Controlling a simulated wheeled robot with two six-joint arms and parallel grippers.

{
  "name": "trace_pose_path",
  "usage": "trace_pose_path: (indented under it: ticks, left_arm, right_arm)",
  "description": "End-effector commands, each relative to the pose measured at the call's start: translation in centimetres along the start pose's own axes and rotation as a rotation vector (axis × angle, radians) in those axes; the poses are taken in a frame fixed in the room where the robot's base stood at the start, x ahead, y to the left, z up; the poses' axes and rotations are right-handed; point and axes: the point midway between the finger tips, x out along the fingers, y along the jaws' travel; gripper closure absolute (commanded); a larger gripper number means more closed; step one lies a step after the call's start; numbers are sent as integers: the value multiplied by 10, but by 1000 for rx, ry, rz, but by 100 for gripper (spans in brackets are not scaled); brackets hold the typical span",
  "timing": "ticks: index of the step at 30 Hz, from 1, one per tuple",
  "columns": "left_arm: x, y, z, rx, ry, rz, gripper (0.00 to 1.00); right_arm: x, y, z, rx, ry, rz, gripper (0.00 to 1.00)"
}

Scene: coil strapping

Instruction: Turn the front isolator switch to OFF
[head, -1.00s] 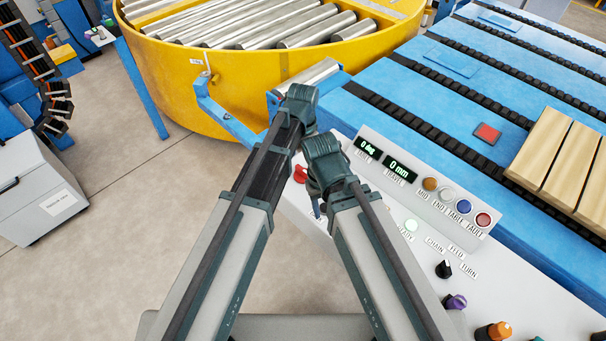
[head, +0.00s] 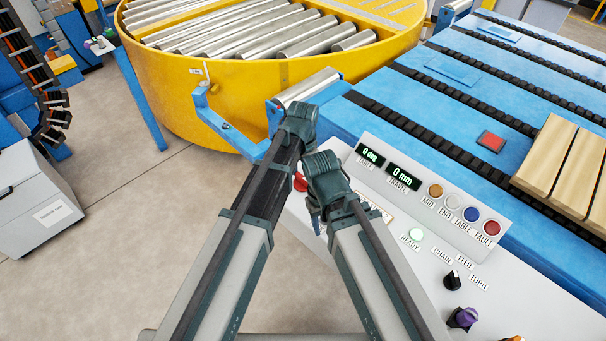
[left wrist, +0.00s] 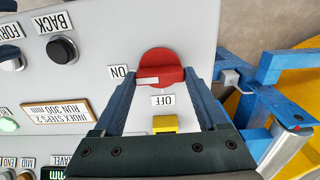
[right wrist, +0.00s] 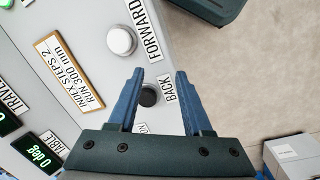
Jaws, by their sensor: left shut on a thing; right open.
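The front isolator switch is a round red knob (left wrist: 160,66) on a light grey panel. Its white pointer bar points at the ON label (left wrist: 118,72); the OFF label (left wrist: 161,100) is on an adjacent side. My left gripper (left wrist: 163,80) is shut on the knob, one blue finger on each side. In the head view the red knob (head: 300,184) is mostly hidden by my arms. My right gripper (right wrist: 158,82) is open and empty, its fingers to either side of the black BACK button (right wrist: 148,96) in the picture; whether they touch the panel I cannot tell.
A yellow part (left wrist: 165,124) sits beside the OFF label. A blue bracket (left wrist: 265,85) stands past the panel edge. A white FORWARD button (right wrist: 121,41) is near my right gripper. A yellow roller turntable (head: 230,90) and a blue conveyor (head: 420,85) lie beyond the panel.

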Motion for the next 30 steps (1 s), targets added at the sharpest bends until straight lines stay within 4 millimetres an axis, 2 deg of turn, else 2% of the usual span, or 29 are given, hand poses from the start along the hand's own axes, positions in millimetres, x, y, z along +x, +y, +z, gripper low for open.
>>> trace_pose_path:
  ticks: [1,3,4,11,16,30]
  left_arm:
    - [0,0,0,0,0,0,65]
    - [0,0,0,0,0,0,77]
    - [0,0,0,0,0,0,81]
    - [0,0,0,-28,0,0,81]
    - [0,0,0,-109,0,-1,81]
    - [0,0,0,-534,0,-1,81]
  right_arm:
    - [0,0,0,0,0,0,50]
    - [0,0,0,0,0,0,50]
    - [0,0,0,0,0,0,50]
    - [0,0,0,0,0,0,50]
    - [0,0,0,0,0,0,50]
    - [0,0,0,0,0,0,50]
